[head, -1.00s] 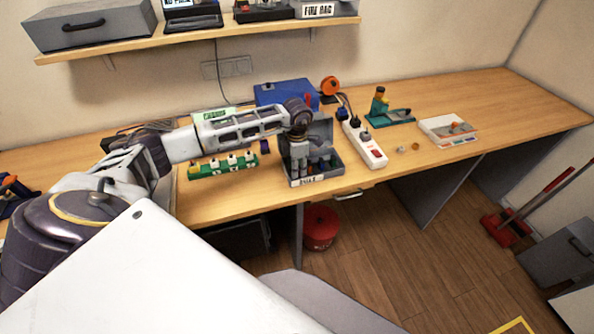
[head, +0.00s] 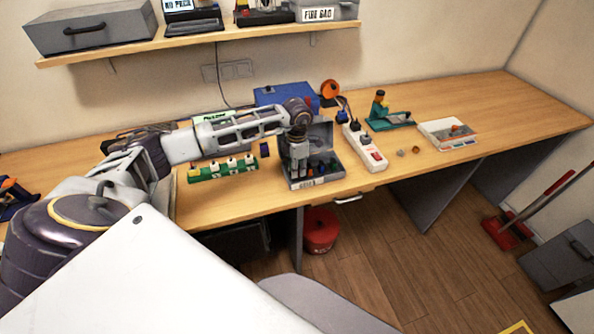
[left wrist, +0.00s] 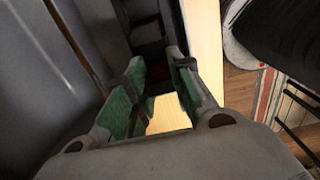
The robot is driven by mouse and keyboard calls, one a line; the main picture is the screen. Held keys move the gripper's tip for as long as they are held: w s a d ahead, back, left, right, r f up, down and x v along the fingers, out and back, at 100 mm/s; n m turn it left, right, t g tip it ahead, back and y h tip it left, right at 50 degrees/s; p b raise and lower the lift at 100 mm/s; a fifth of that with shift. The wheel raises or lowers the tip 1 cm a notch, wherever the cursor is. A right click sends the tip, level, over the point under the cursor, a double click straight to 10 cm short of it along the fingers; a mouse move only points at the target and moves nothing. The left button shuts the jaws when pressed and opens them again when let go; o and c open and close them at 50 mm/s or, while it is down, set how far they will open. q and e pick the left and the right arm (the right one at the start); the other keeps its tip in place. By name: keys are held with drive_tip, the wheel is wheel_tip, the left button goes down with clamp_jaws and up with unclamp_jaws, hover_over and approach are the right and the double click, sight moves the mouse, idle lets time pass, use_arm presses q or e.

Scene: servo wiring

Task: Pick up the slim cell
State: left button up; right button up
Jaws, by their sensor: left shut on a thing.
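My left gripper (head: 299,172) points down into an open grey case (head: 321,132) near the front edge of the bench. In the left wrist view the two green-padded fingers (left wrist: 157,70) are closed in on a thing between their tips, inside the case's dark interior. I take this thing for the slim cell; the fingers and the dark case hide most of it, so its outline is not clear. Small coloured items sit in the case beside the gripper. My right gripper is not in view.
A green strip with white and yellow pieces (head: 222,168) lies left of the case. A white power strip (head: 371,155) lies right of it. A blue box (head: 285,93) stands behind. A white tray (head: 447,133) is farther right. The bench's right end is clear.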

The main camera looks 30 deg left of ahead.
use_arm(q)
wheel_tip(320, 180, up, 8)
drive_tip(key=shift+r+b, duration=0.2)
drive_tip(key=shift+b, duration=0.6)
drive_tip(key=shift+r, duration=0.3)
